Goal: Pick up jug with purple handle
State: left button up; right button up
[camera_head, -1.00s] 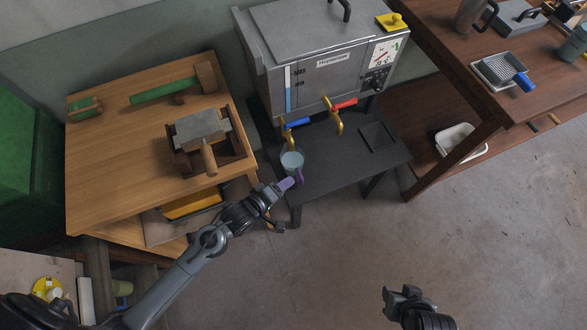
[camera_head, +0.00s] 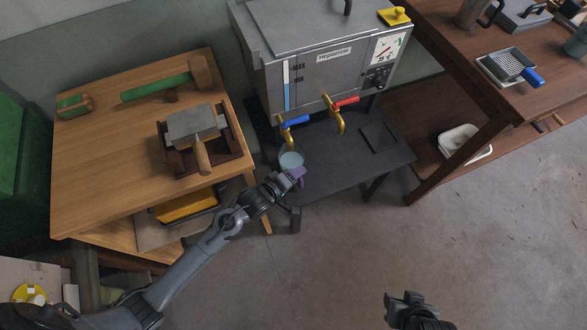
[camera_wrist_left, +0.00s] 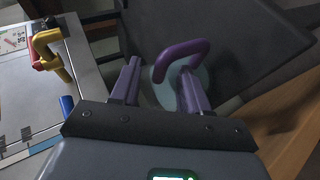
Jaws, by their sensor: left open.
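The jug (camera_head: 291,160) is pale blue-grey with a purple handle (camera_head: 300,180). It stands on the low dark table under the blue-handled tap. My left gripper (camera_head: 292,177) is at the handle side of the jug. In the left wrist view my left gripper (camera_wrist_left: 158,68) is open, and the purple handle (camera_wrist_left: 180,52) shows just beyond its fingertips, toward the right finger. Part of the jug (camera_wrist_left: 163,92) shows between the fingers; the right finger hides some of it. Contact cannot be told. My right gripper (camera_head: 404,298) is low in the head view, away from the jug.
The metal tank (camera_head: 310,70) with blue (camera_head: 295,121) and red (camera_head: 345,102) tap handles stands above the jug. The low dark table (camera_head: 340,178) has free room right of the jug. A wooden bench (camera_head: 110,150) with tools is left; a brown table (camera_head: 440,50) is right.

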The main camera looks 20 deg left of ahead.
pick_arm(q)
grip_shut()
jog(key=shift+r, duration=0.3)
dwell(0.5)
